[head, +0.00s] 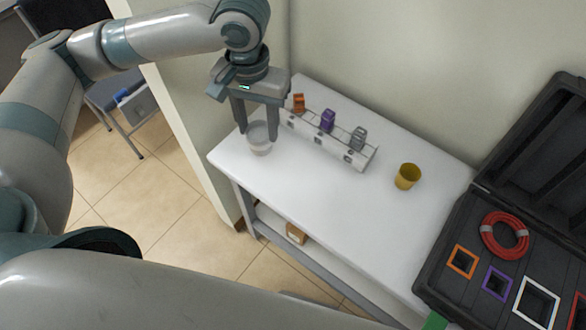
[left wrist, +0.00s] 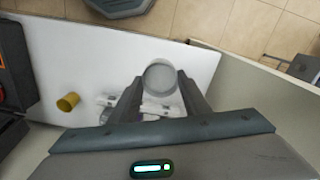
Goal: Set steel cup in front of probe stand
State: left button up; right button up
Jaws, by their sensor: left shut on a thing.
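The steel cup (head: 259,140), pale grey and round, is upright between the fingers of my left gripper (head: 257,133) near the table's left end. My left gripper points down and is shut on the cup. I cannot tell whether the cup's base touches the table. The probe stand (head: 361,160) is a long white rack holding an orange, a purple and a grey probe; its left end is just right of the gripper. In the left wrist view, the cup (left wrist: 160,78) shows its round opening between the fingertips, and the fingers partly hide the stand (left wrist: 106,100). My right gripper is out of view.
A yellow cup (head: 408,177) stands on the white table (head: 310,205) right of the stand. An open black case (head: 465,225) with a red cable coil (head: 505,236) is at the right. The tabletop before the stand is clear. A wall runs behind the table.

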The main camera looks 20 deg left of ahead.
pick_arm(q)
jog(key=shift+w+d+f+m, duration=0.1)
jog(key=shift+d+m, duration=0.2)
jog(key=shift+m, duration=0.4)
jog(key=shift+d+f+m, duration=0.1)
jog(key=shift+d+m, duration=0.15)
jog(key=shift+m, duration=0.25)
jog(key=d+f+n, duration=0.1)
jog(key=d+n, duration=0.4)
jog(key=n, duration=0.6)
jog(key=w+d+f+n, duration=0.1)
jog(key=d+n, duration=0.4)
jog(key=n, duration=0.7)
jog(key=d+f+n+b, duration=0.1)
jog(key=d+f+n, duration=0.2)
jog(key=d+n, duration=0.3)
jog(key=n, duration=0.5)
jog(key=shift+w+f, duration=0.15)
jog(key=shift+w, duration=0.05)
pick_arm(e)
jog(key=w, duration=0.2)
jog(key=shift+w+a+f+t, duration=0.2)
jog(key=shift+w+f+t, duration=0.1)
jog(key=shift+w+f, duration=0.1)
